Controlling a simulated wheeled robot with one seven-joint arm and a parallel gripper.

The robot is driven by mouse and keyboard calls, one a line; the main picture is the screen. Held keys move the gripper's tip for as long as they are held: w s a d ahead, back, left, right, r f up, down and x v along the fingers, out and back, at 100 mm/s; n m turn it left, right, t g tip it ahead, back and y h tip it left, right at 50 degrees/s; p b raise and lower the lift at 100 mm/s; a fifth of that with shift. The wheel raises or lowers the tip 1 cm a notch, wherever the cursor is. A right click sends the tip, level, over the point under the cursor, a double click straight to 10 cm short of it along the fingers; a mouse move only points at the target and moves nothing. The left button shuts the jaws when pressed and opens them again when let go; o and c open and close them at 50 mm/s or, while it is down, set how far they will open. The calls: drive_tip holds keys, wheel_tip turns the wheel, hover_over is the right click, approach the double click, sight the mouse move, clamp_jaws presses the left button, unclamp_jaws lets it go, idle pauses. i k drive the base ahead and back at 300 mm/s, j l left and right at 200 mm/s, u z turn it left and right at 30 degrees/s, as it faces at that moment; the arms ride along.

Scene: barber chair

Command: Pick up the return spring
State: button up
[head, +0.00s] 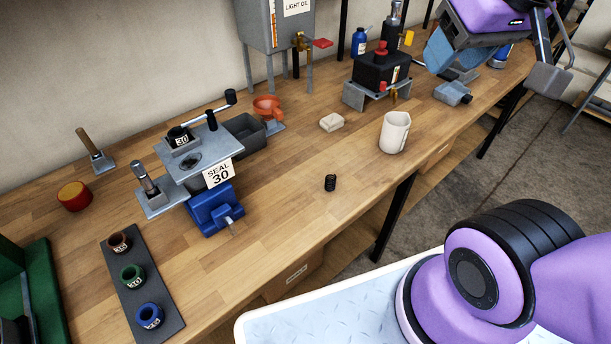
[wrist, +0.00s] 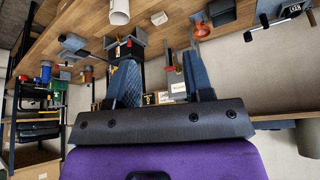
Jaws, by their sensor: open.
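The return spring, a small black coil (head: 330,183), stands on the wooden bench near its front edge in the head view. I cannot make it out in the wrist view. My gripper (head: 442,52) is at the upper right of the head view, over the far part of the bench and well away from the spring. In the wrist view my gripper (wrist: 160,75) has its two blue fingers spread apart, with nothing held between them.
A white mug (head: 395,132) and a pale block (head: 331,122) stand behind the spring. A blue vise (head: 213,209) and the "SEAL 30" fixture (head: 190,160) are to its left. A dark strip (head: 141,290) holds several coloured rings. Bench around the spring is clear.

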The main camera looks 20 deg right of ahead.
sight(334, 183)
drive_tip(key=k+l+u, duration=0.1)
drive_tip(key=u, duration=0.25)
drive_tip(key=k+u, duration=0.3)
